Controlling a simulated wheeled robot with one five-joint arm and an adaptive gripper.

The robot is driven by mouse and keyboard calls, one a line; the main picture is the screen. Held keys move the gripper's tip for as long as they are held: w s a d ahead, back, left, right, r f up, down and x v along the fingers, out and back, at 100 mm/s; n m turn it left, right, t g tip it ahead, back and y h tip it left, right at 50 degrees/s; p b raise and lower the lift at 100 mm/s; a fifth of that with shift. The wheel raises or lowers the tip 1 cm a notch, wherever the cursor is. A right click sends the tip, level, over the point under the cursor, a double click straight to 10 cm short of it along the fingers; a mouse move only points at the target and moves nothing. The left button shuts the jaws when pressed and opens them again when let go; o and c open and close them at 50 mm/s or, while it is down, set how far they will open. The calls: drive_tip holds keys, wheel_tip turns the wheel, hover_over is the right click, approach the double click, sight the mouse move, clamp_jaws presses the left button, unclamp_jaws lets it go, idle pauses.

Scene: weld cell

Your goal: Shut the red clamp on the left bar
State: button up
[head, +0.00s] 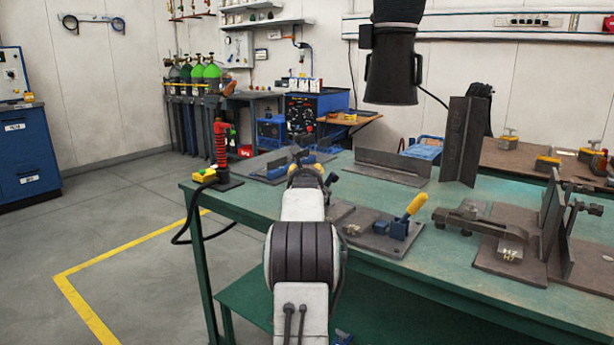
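My arm reaches forward over the green table (262,205). My gripper (303,160) is at its far end, small and dark, seen from behind; its fingers cannot be made out. A dark plate with blue parts (277,172) lies just beyond and beside it, partly hidden by the arm. I cannot make out a red clamp or a left bar there. Right of my arm, a clamp with a raised yellow handle (416,204) and blue body (399,229) stands on a dark plate (370,238). A red ribbed upright handle (220,142) stands at the table's left corner.
Steel angle pieces (392,167) and a tall angle (462,142) stand behind; a bar fixture (485,223) is at right. A black extraction hood (391,65) hangs above.

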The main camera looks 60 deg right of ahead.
drive_tip(key=o, duration=0.3)
drive_tip(key=shift+s, duration=0.1)
drive_tip(key=shift+v, duration=6)
